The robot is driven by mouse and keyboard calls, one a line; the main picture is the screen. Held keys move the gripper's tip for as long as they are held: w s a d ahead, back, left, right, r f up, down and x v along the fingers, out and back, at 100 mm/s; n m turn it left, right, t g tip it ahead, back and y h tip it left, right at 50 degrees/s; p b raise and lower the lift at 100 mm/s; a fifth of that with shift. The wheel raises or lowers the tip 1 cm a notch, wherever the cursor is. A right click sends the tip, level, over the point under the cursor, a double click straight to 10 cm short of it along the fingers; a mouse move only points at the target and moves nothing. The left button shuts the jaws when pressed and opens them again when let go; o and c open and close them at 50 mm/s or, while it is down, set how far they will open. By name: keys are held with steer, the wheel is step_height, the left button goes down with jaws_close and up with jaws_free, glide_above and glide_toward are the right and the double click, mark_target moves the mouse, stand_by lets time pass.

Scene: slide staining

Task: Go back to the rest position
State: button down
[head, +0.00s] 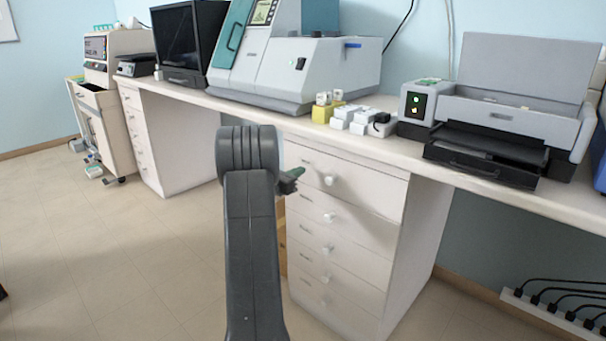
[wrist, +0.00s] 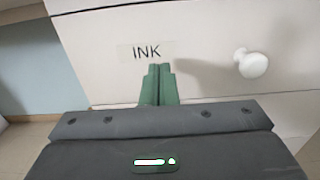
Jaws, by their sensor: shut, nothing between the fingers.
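My gripper (head: 297,173) is in front of the top drawer of the white drawer unit in the head view, to the left of the drawer's round white knob. In the wrist view my gripper (wrist: 159,70) shows two green fingers together, shut and empty. Just beyond the fingertips is a drawer front (wrist: 205,30) with a label reading INK (wrist: 146,52). A white knob (wrist: 252,63) is to the right of the fingers. I cannot tell whether the fingertips touch the drawer front. The drawers appear closed.
Above the drawers runs a white counter (head: 390,152) with a large grey machine (head: 330,75), a yellow block (head: 321,114), white blocks and a printer-like device (head: 520,110). A wheeled cart (head: 100,130) stands far left.

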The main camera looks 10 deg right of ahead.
mark_target(310, 166)
steer(key=p+v, duration=0.1)
steer(key=v, duration=0.9)
steer(key=shift+s+a+p, duration=0.2)
steer(key=shift+a+p, duration=0.15)
steer(key=shift+p, duration=0.05)
steer(key=shift+d+f, duration=0.1)
steer(key=shift+f, duration=0.05)
steer(key=b+x, duration=0.1)
steer(key=x, duration=1.3)
steer(key=shift+s, duration=0.1)
